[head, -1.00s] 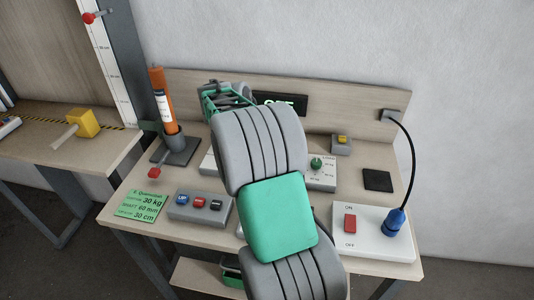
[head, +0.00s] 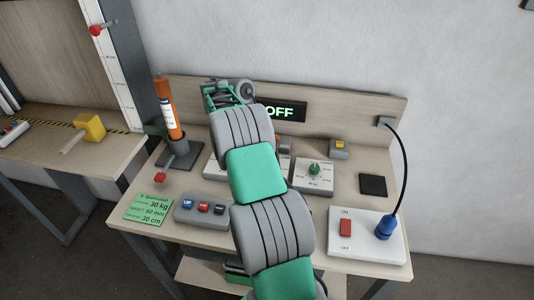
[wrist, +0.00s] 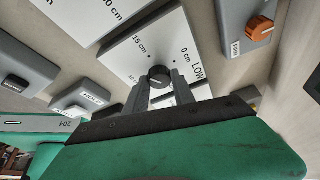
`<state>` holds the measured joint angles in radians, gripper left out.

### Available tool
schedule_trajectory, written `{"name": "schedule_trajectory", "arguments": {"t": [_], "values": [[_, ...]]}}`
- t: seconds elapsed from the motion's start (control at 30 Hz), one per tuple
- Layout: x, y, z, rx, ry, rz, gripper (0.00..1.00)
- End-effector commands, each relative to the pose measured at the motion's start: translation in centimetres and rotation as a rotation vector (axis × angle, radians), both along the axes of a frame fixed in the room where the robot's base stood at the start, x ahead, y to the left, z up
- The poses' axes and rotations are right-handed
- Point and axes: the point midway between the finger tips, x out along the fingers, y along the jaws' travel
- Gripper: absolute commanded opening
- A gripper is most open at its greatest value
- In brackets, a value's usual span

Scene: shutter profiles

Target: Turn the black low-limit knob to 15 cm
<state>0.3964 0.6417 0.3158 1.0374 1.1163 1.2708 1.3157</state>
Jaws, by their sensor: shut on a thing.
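The black low-limit knob (wrist: 159,75) sits on a white dial plate (wrist: 128,48) in the wrist view. The plate carries the marks "15 cm" to the knob's upper left, "0 cm" to its right, and "LOW". My gripper (wrist: 160,84) has one finger on each side of the knob and is shut on it. The fingers and hand cover the near part of the plate. I cannot tell for sure which mark the knob's pointer faces. In the head view my arm hides the knob and the fingertips.
An orange knob (wrist: 261,28) and a grey button box (wrist: 80,99) flank the plate. On the bench stand an orange cylinder (head: 168,110) in its holder, a green-knob panel (head: 314,180), an "OFF" display (head: 282,111), a red switch (head: 346,227) and a blue plug (head: 386,228).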

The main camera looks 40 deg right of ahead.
Motion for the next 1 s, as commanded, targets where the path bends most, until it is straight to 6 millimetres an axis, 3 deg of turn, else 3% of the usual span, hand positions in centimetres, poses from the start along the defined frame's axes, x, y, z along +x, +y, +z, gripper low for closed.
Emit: {"name": "schedule_trajectory", "arguments": {"t": [0.5, 1.0], "values": [[-0.19, -0.29, 0.06, 0.001, 0.006, -0.407, 0.0], [-0.18, -0.33, -0.16, 0.0, 0.005, -0.519, 0.0]]}}
